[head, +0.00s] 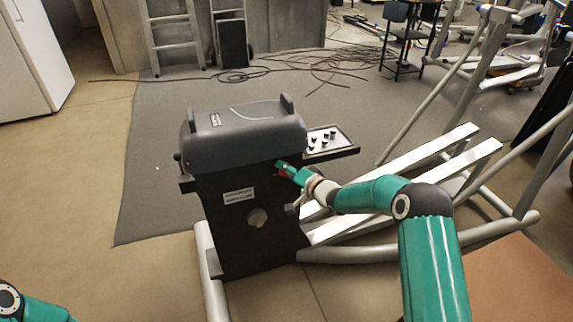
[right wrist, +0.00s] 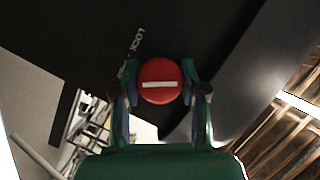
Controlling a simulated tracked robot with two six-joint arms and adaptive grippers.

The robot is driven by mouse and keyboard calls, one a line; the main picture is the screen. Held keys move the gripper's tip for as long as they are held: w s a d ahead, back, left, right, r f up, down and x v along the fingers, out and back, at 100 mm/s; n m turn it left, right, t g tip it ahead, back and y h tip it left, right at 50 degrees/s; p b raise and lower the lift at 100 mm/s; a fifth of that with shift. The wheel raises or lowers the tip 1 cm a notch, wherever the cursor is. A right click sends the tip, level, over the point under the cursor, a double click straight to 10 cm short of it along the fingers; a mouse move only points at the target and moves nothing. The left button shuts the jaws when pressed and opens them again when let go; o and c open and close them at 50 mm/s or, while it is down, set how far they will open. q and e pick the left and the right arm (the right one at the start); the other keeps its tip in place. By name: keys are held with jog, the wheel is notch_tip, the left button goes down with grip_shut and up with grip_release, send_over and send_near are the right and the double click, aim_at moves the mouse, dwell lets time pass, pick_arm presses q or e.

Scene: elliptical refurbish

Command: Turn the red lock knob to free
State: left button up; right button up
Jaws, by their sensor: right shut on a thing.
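The red lock knob (right wrist: 160,81) is a round red disc with a white bar across it. In the right wrist view it sits on the black panel (right wrist: 60,40), near pale lettering that begins with "LOCK". My right gripper (right wrist: 158,88) has a finger on each side of the knob and is shut on it. In the head view the right gripper (head: 284,170) is at the upper right of the machine's black front, just under the grey cover (head: 245,138), and only a bit of red shows there. My left gripper is out of view; only part of my left arm shows at the bottom left corner.
A small tray (head: 345,151) with several small parts sticks out to the right of the machine. White rails (head: 420,160) and grey tubes of the elliptical lie right of it. Cables (head: 320,72) lie on the floor behind.

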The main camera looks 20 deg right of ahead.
jog(key=shift+d+f+m+t+y+b, duration=0.15)
jog(key=shift+m+t, duration=0.05)
jog(key=shift+m, duration=0.4)
jog(key=shift+d+f+m+t+y+b, duration=0.1)
jog(key=shift+m+t+y+b, duration=0.1)
jog(key=shift+m, duration=0.4)
jog(key=shift+m+t+y+b, duration=0.35)
jog(key=shift+m+t+b, duration=0.25)
jog(key=shift+m, duration=0.8)
jog(key=o, duration=1)
jog(key=shift+d, duration=0.1)
jog(key=shift+o, duration=0.7)
jog(key=shift+r, duration=0.1)
jog(key=v, duration=1.1)
jog(key=shift+s, duration=0.4)
